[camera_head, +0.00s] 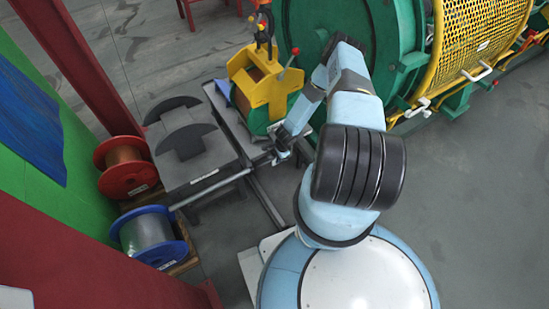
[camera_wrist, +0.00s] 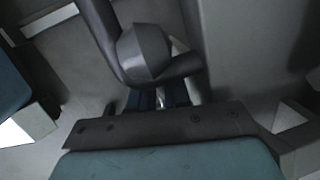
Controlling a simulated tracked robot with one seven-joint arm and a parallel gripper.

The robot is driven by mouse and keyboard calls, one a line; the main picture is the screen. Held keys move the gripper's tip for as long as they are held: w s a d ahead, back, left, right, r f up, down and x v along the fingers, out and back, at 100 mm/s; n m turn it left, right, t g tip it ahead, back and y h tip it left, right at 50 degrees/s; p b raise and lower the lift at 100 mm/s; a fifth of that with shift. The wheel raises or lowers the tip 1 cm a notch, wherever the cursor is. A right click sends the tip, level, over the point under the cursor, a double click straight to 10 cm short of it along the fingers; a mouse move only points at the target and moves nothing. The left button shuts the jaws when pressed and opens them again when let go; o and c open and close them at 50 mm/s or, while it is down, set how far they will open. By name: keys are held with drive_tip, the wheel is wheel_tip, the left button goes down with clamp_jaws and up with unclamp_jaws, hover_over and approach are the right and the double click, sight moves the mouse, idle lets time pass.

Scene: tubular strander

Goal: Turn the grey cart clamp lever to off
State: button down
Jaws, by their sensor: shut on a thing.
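The grey cart (camera_head: 212,162) with two black cradle blocks stands left of my arm in the head view. My gripper (camera_head: 281,153) is at the cart's right edge. In the wrist view my gripper (camera_wrist: 161,99) is shut, its fingers on the lower part of a dark grey piece with a faceted knob, which appears to be the clamp lever (camera_wrist: 146,50). The fingers hide the held part. In the head view the lever is too small and covered to make out, and its setting cannot be read.
A yellow bracket with a reel (camera_head: 262,88) stands just behind my gripper. The green and yellow strander (camera_head: 480,40) is at the back right. A red spool (camera_head: 125,167) and a blue-rimmed spool (camera_head: 148,236) stand left of the cart. Floor at the right is clear.

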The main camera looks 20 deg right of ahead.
drive_tip(key=shift+w+d, duration=0.1)
drive_tip(key=shift+w, duration=0.05)
drive_tip(key=c, duration=1.4)
unclamp_jaws()
drive_tip(key=shift+c, duration=0.2)
drive_tip(key=shift+r, duration=0.1)
wheel_tip(320, 180, up, 13)
drive_tip(key=s+d, duration=0.1)
drive_tip(key=s, duration=0.1)
drive_tip(key=shift+d, duration=0.25)
drive_tip(key=shift+r, duration=0.1)
drive_tip(key=shift+c, duration=0.4)
